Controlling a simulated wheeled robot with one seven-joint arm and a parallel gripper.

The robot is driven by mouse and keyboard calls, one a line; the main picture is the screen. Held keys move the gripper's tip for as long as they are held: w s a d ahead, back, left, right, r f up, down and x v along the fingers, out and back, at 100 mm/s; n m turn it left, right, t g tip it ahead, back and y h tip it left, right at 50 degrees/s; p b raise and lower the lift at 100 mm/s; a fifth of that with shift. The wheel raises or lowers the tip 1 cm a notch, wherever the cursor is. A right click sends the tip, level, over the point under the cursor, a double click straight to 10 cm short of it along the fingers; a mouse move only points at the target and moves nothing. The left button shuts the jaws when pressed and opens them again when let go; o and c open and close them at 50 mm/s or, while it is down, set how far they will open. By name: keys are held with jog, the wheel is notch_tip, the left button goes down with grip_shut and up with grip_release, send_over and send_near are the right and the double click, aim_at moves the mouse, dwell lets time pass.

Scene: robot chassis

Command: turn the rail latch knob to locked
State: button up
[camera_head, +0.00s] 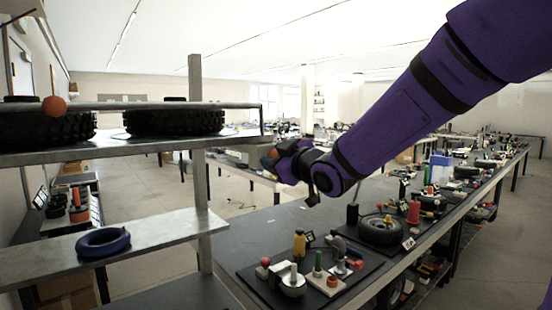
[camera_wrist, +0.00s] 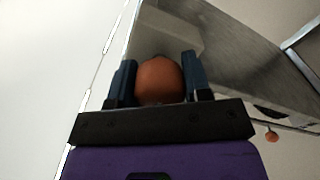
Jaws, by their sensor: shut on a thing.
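An orange rail latch knob (camera_wrist: 160,82) sits between the two dark fingers of my gripper (camera_wrist: 159,76) in the wrist view. The fingers are shut on its sides. In the head view my gripper (camera_head: 277,160) is at the right end of the upper metal shelf (camera_head: 190,142), and only a little of the orange knob shows beside it. Whether the latch is locked cannot be told from these views.
A second orange knob (camera_head: 54,106) is on the shelf rail at the left, and an orange knob also hangs in the wrist view (camera_wrist: 272,136). Tyres (camera_head: 175,121) lie on the upper shelf. A blue ring (camera_head: 103,242) lies on the lower shelf. A cluttered workbench (camera_head: 235,235) stands below my arm.

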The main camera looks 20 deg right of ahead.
dwell(0.4)
jog(key=o, duration=0.9)
jog(key=shift+s, duration=0.1)
jog(key=v, duration=1)
jog(key=shift+s+d, duration=0.15)
jog(key=shift+s, duration=0.15)
jog(key=shift+d, duration=0.1)
jog(key=s+d+f+m+g+h, duration=0.4)
jog(key=s+d+m+g+h, duration=0.1)
jog(key=s+m+h, duration=0.15)
jog(key=s+f+m+g, duration=0.2)
jog(key=s+g, duration=0.1)
jog(key=s, duration=0.3)
jog(key=s+a+f+m+g, duration=0.1)
jog(key=s+f+m+g, duration=0.1)
jog(key=s, duration=0.5)
jog(key=shift+s+f+g+y, duration=0.2)
jog(key=shift+g+y, duration=0.25)
jog(key=shift+g, duration=0.45)
